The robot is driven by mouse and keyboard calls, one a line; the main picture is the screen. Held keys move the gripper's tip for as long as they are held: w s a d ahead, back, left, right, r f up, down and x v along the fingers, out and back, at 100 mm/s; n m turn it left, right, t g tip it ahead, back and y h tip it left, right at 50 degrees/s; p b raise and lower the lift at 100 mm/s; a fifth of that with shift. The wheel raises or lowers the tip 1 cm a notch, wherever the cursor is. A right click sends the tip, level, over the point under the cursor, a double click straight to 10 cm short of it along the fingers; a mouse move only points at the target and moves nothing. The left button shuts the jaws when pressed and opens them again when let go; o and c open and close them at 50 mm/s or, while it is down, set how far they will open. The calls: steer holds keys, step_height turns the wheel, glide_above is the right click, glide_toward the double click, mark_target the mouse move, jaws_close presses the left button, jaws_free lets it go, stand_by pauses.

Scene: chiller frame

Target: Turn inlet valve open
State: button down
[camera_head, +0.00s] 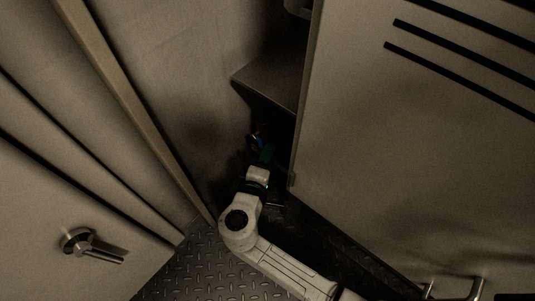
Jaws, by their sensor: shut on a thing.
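My gripper (262,153) is at the end of my white arm, inside the dark gap beside the large panel. It is small and in deep shadow here. It appears shut on a small blue-green part, which I take to be the inlet valve's handle (267,152). A blue bit shows just above and left of it, with a faint reddish spot near it. The valve's body and the handle's angle are too dark to make out. My fingertips are not clearly visible.
A large slotted panel (420,150) stands close on the right of my arm. A ledge (272,82) juts out above the gap. A door with a lever handle (94,246) is at the lower left. Metal tread floor (205,265) shows between them.

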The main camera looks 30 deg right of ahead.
steer(key=shift+r+p, duration=0.15)
steer(key=shift+p, duration=0.2)
step_height(320, 180, up, 6)
steer(key=n+g+p, duration=0.7)
steer(key=n+p, duration=0.3)
steer(key=p, duration=0.7)
glide_above(259, 138)
steer(key=s+a, duration=0.1)
steer(key=a, duration=0.1)
steer(key=shift+s+a+h, duration=0.1)
steer(key=shift+s+h, duration=0.1)
steer(key=shift+h, duration=0.2)
steer(key=c, duration=1.1)
jaws_free()
